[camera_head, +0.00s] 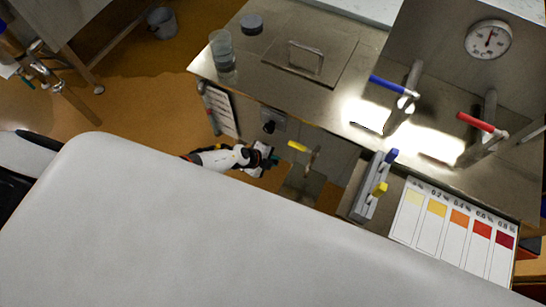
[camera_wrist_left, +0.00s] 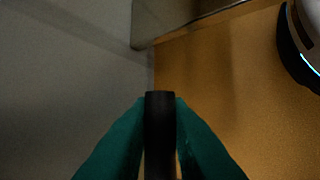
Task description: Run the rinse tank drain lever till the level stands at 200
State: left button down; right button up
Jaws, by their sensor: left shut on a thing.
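My left gripper (camera_head: 270,158) is at the front of the steel counter, below its top edge. In the left wrist view its teal fingertips (camera_wrist_left: 160,135) are shut on a black bar-shaped handle (camera_wrist_left: 160,110). I cannot tell for sure whether this handle is the rinse tank drain lever; most of what it joins is hidden. A yellow handle (camera_head: 298,146) shows just right of the gripper, apart from it. I cannot make out a level scale or its reading. My right gripper is not in view.
The counter (camera_head: 345,100) bears a clear beaker (camera_head: 222,58), a dark disc (camera_head: 252,24), a handled lid (camera_head: 312,58), a blue-handled tap (camera_head: 393,86), a red-handled tap (camera_head: 481,123) and a round dial (camera_head: 488,40). A colour chart (camera_head: 457,235) is at right. A bucket (camera_head: 162,22) stands on the floor.

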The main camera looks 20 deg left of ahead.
pick_arm(q)
jog(key=c, duration=1.6)
grip_release()
jog(key=shift+c, duration=0.2)
jog(key=p+v, duration=0.8)
jog(key=v, duration=0.4)
